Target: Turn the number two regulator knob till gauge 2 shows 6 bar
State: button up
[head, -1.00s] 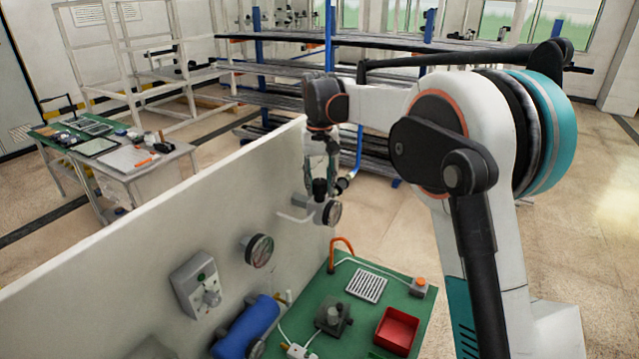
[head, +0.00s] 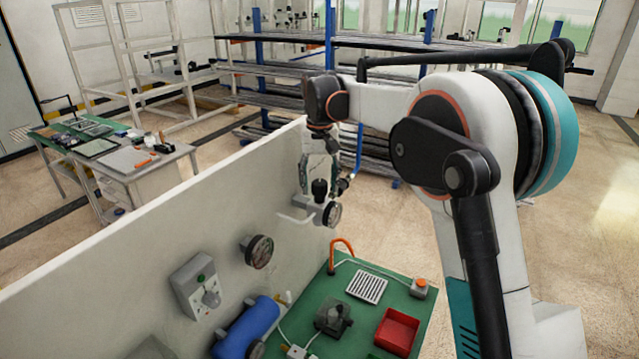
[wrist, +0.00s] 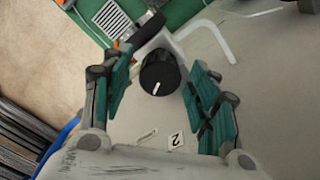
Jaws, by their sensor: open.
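The number two regulator knob (wrist: 159,73) is black with a white mark on top; it also shows in the head view (head: 319,188) on the regulator high on the pale panel. A tag marked 2 (wrist: 176,142) is beside it in the wrist view. My gripper (wrist: 161,82) is open, its teal pads on either side of the knob with gaps visible; whether it is around the knob or still above it I cannot tell. In the head view my gripper (head: 320,172) points down over the knob. Gauge 2 (head: 332,214) is on the regulator's near side; its reading is too small to tell.
Another gauge (head: 258,251), a grey switch box (head: 197,287) and a blue cylinder (head: 247,327) are on the pale panel (head: 180,235). A green bench (head: 375,285) below holds a red tray (head: 397,331). Racks stand behind.

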aim_at(320, 182)
notch_tip(320, 182, up, 11)
jog(key=shift+r, duration=0.2)
dwell(0.4)
jog(key=s+d+f+t+b, duration=0.2)
jog(key=s+d+f+b, duration=0.4)
jog(key=s, duration=0.4)
jog(key=s+d+f+t+b, duration=0.2)
jog(key=s+d+f+b, duration=0.2)
jog(key=s+f+b, duration=0.5)
jog(key=s+d+f+t+b, duration=0.1)
jog(key=s+d+f+b, duration=0.1)
jog(key=s+f+b, duration=0.3)
jog(key=s+d+f+t+b, duration=0.2)
jog(key=s+f+b, duration=0.3)
jog(key=s+f, duration=0.9)
notch_tip(320, 182, down, 3)
jog(key=shift+d+r+m, duration=0.15)
jog(key=shift+d+m, duration=0.25)
jog(key=shift+d, duration=0.15)
dwell(0.6)
